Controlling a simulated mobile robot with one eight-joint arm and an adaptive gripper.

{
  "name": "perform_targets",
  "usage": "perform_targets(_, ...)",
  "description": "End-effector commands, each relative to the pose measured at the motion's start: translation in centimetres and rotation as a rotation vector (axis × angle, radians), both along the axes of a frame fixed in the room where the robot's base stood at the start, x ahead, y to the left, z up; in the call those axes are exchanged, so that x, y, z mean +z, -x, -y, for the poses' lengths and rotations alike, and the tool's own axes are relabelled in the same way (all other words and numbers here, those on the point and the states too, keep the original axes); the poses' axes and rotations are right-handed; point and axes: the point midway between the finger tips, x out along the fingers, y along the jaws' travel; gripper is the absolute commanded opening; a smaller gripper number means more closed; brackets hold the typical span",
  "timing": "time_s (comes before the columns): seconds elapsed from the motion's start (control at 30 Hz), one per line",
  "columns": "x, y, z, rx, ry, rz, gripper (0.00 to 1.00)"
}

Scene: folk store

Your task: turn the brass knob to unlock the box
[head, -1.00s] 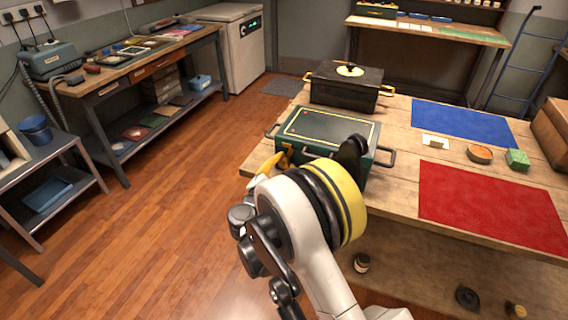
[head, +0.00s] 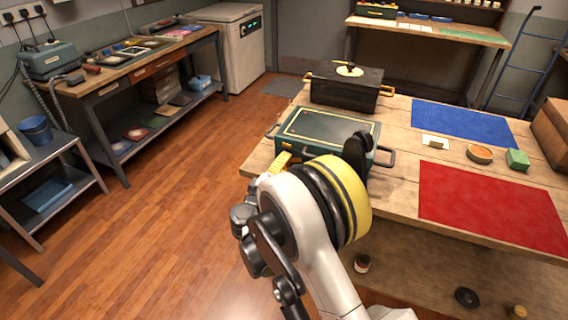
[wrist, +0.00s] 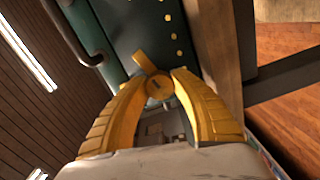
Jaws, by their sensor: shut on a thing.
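The dark green box (head: 332,129) with a yellow-lined lid sits at the near left of the wooden table. In the wrist view its green front (wrist: 124,22) has a row of brass studs. The brass knob (wrist: 157,90) has a round face and a bar sticking out at the upper left. My gripper (wrist: 160,78) is shut on the knob, with one yellow finger on each side. In the head view my wrist and arm hide the knob and most of my gripper; a yellow finger part shows at the box's front left.
A black box (head: 345,89) with yellow handles stands behind the green box. A red mat (head: 490,205) and a blue mat (head: 462,122) lie to the right. A dark side handle (wrist: 75,38) sticks out from the green box.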

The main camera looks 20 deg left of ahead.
Motion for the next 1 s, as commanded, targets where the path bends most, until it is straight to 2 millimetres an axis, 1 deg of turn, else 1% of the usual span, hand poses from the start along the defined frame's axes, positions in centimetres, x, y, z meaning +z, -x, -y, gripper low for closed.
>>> perform_targets(0.2, 0.0, 0.0, -0.01, 0.0, -0.152, 0.011, 0.0)
perform_targets(0.4, 0.03, 0.0, -0.03, 0.001, -0.243, 0.019, 0.0)
perform_targets(0.63, 0.05, -0.01, -0.04, 0.001, -0.293, 0.023, 0.0)
perform_targets(1.0, 0.06, -0.01, -0.06, 0.002, -0.3, 0.024, 0.0)
